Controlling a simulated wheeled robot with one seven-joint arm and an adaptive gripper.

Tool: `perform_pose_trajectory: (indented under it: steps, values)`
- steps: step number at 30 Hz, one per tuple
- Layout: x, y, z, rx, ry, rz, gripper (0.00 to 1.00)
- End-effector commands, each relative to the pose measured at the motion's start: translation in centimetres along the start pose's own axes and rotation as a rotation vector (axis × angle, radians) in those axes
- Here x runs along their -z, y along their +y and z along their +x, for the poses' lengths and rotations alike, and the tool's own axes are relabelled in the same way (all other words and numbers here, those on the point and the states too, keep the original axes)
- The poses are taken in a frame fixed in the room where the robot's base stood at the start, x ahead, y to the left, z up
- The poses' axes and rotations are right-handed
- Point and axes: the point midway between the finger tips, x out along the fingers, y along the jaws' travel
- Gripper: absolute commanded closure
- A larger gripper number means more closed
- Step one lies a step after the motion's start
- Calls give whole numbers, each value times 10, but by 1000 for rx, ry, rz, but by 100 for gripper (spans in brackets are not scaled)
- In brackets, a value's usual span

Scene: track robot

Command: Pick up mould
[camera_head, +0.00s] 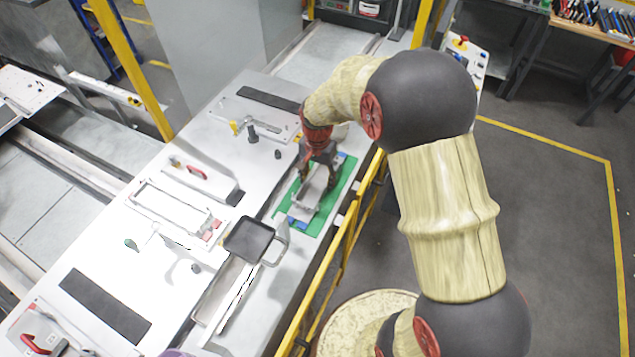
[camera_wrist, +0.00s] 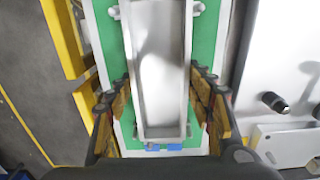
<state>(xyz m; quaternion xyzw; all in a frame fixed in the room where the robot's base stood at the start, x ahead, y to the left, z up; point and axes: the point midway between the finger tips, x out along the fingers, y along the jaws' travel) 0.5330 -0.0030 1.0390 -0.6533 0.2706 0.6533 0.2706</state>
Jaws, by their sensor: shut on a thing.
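The mould (camera_wrist: 160,70) is a long grey metal trough with raised side walls. In the wrist view it lies between my gripper's fingers (camera_wrist: 160,108), which press against its two long sides. In the head view the mould (camera_head: 309,192) is over a green mat (camera_head: 333,205) on the metal table, and my gripper (camera_head: 318,165) comes down on it from above. My gripper is shut on the mould. Whether the mould touches the mat or is slightly raised cannot be told.
A yellow rail (camera_head: 350,230) runs along the table's edge beside the mat. A dark square pan (camera_head: 248,240) lies nearby on the table (camera_head: 100,235). A black knob (camera_wrist: 273,102) stands right of the mat in the wrist view. Dark strips and clamps lie on the table.

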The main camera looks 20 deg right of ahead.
Motion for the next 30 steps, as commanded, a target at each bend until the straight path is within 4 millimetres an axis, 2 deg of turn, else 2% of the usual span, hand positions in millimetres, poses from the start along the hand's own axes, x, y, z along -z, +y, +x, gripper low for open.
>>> perform_pose_trajectory:
  steps: [5, 15, 21, 30]
  values:
    - [1, -1, -8, 3, 3, 0, 100]
    - [2, -1, -64, 5, 5, 0, 100]
    - [1, -1, -91, 3, 3, 0, 100]
    - [1, -1, -102, 2, 2, 0, 100]
